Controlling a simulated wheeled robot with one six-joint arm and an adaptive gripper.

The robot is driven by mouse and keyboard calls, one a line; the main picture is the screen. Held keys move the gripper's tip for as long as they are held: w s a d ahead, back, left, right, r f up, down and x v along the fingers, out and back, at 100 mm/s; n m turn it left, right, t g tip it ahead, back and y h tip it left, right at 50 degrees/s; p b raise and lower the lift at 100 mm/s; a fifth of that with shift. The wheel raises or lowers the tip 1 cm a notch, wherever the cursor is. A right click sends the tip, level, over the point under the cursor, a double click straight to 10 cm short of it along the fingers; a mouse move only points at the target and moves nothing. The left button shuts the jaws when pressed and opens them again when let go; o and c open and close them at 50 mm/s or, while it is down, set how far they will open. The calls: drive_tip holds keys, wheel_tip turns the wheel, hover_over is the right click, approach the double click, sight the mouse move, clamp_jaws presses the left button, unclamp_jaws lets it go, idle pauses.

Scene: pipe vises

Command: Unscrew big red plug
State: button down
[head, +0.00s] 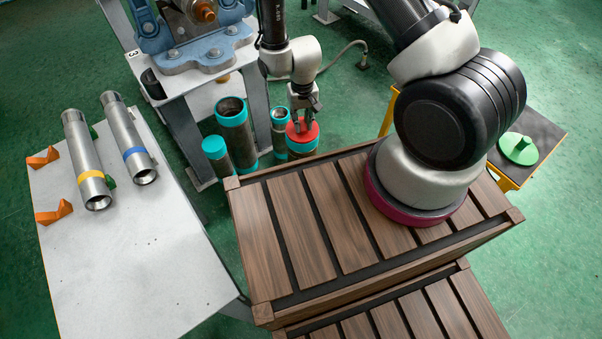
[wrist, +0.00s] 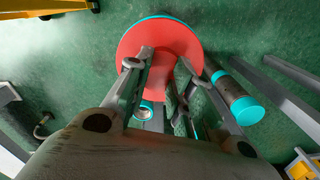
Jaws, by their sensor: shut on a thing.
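The big red plug (head: 304,137) is a round red disc at the top of an upright pipe with a teal rim (head: 302,148), behind the wooden crate. In the wrist view the plug (wrist: 155,35) shows as a large red disc, with a bit of teal rim at its far edge. My gripper (head: 302,120) comes down from above and is shut on the plug's middle. In the wrist view my gripper (wrist: 166,62) has its two fingers over the disc. The gripped part is mostly hidden by the fingers, and the threads are out of sight.
Several other teal-ended pipes stand close by, including a wide open one (head: 234,125) and a shorter one (head: 216,152). The wooden crate (head: 262,240) is in front. A grey table (head: 150,270) with two metal pipes is at left. A green plug (head: 519,148) lies at right.

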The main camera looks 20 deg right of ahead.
drive_tip(key=n, duration=1.1)
drive_tip(key=shift+n, duration=1.2)
drive_tip(key=n, duration=1.2)
drive_tip(key=shift+r, duration=0.1)
drive_tip(key=c, duration=1.3)
unclamp_jaws()
